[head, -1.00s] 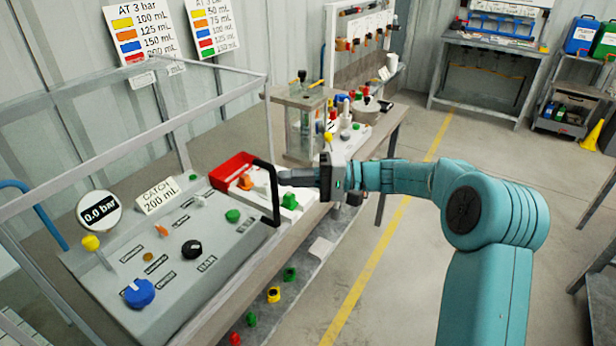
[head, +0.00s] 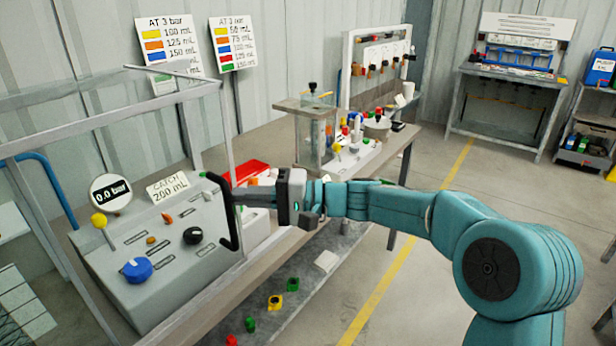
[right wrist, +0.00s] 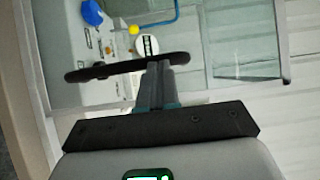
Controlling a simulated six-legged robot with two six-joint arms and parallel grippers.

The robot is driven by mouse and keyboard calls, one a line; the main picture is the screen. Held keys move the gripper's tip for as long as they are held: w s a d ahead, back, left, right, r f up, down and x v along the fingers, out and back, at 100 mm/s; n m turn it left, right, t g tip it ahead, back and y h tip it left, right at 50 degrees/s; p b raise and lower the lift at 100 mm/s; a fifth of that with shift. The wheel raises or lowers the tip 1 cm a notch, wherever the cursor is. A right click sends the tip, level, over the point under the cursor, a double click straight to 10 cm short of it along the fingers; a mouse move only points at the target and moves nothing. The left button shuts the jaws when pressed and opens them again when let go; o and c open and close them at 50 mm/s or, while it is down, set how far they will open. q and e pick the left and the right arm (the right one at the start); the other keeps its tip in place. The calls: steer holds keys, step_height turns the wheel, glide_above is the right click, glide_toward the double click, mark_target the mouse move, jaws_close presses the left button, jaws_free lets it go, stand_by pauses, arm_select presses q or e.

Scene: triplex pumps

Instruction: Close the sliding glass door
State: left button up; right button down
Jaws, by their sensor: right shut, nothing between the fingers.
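The sliding glass door (head: 228,130) is a clear panel with a thin grey frame along the front of the pump panel, at the left of the head view. Its black bar handle (head: 225,212) stands upright at the door's right end. My right gripper (head: 243,196) is shut and empty, with its fingertips at the right side of the handle. My left gripper is out of view.
A red tray (head: 240,172) lies right of the handle. A clear tank (head: 315,135) stands further back. Small coloured parts lie on the lower shelf.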

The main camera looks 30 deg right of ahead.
steer(key=s+a+b, duration=0.3)
steer(key=a+b, duration=0.2)
steer(key=a, duration=0.4)
steer(key=s+a+b, duration=0.4)
steer(key=a+b, duration=0.1)
steer(key=a, duration=0.4)
steer(key=s+a+b, duration=0.4)
steer(key=a, duration=0.6)
steer(key=shift+s+b, duration=0.15)
steer(key=shift+b, duration=0.25)
steer(key=shift+d, duration=0.15)
